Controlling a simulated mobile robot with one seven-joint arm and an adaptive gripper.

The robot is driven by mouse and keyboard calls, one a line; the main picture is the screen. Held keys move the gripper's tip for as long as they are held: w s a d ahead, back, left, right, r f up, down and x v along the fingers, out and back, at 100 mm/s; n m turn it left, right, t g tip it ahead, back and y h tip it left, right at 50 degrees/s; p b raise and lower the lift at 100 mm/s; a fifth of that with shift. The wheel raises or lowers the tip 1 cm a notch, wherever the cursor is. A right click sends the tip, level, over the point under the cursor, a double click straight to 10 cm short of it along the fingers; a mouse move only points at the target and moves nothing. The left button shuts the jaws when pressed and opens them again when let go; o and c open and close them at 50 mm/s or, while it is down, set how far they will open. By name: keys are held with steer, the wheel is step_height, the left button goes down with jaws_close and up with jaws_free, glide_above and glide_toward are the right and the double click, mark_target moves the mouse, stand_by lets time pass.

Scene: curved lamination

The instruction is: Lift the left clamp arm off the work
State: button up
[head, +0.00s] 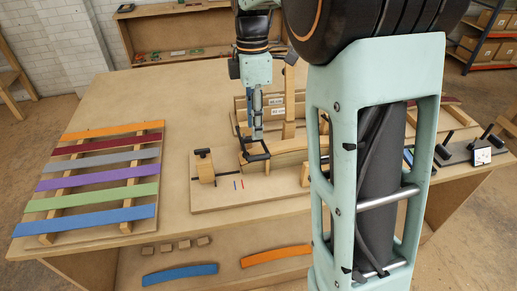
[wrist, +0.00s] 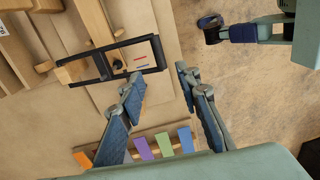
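The left clamp arm, a black frame with a handle bar (head: 257,157), sits over the left end of the pale wooden work (head: 282,146) on the bench jig. In the wrist view the black frame (wrist: 108,47) lies left of the fingers, around part of the board with red and blue marks. My gripper (head: 258,136) points down just above the handle bar in the head view. In the wrist view my gripper (wrist: 160,76) has its two fingers apart, with nothing seen between them. Whether a fingertip touches the frame I cannot tell. My arm hides the work's right part.
A wooden block with a black knob (head: 204,166) stands left on the jig board (head: 215,203). A rack of coloured strips (head: 97,185) lies at left. Blue (head: 180,273) and orange (head: 275,255) curved strips lie on the lower shelf. Black-handled tools stand at right.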

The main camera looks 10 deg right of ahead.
steer(key=f, duration=0.9)
steer(key=shift+s, duration=0.4)
steer(key=shift+c, duration=0.4)
jaws_close()
